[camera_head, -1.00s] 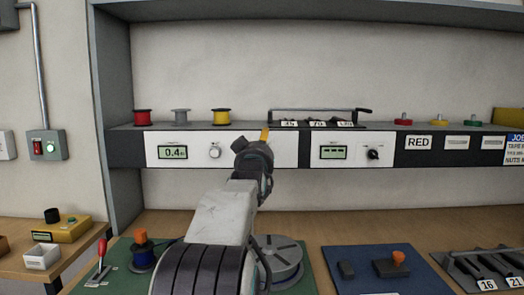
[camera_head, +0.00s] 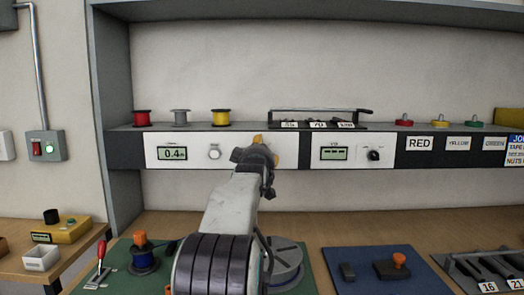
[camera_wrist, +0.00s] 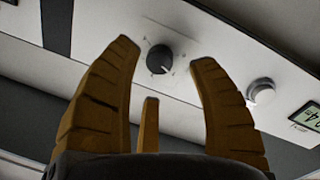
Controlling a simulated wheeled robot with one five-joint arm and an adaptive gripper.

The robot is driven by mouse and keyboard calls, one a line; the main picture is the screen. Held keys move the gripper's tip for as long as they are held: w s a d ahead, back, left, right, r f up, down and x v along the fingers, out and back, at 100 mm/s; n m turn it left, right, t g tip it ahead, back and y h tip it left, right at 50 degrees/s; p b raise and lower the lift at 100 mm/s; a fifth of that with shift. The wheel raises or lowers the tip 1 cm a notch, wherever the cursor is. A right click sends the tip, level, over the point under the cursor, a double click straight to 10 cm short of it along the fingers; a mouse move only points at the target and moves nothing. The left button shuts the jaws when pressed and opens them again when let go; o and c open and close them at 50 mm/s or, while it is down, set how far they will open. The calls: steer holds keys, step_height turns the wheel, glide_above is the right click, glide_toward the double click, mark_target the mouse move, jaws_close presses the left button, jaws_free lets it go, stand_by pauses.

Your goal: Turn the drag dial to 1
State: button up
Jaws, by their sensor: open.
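A black round dial (camera_wrist: 160,60) with a pale pointer line and small marks around it sits on a white panel (camera_wrist: 215,85). In the wrist view it lies between my open fingers, beyond their tips. Its printed marks are too small to read. In the head view my gripper (camera_head: 266,147) is in front of the right part of the left white panel and hides this dial. My gripper is open, with yellow fingers, and holds nothing. Whether a fingertip touches the panel cannot be told.
Beside the dial are a round white button (camera_wrist: 262,90) and a display (camera_head: 173,153) reading 0.4. A second panel to the right has a display (camera_head: 333,154) and a black knob (camera_head: 374,155). Spools stand on the shelf above. A grey disc (camera_head: 287,265) lies on the bench below.

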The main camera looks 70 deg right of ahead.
steer(key=shift+p+x, duration=0.35)
steer(key=shift+x, duration=1.15)
steer(key=shift+c, duration=0.5)
jaws_close()
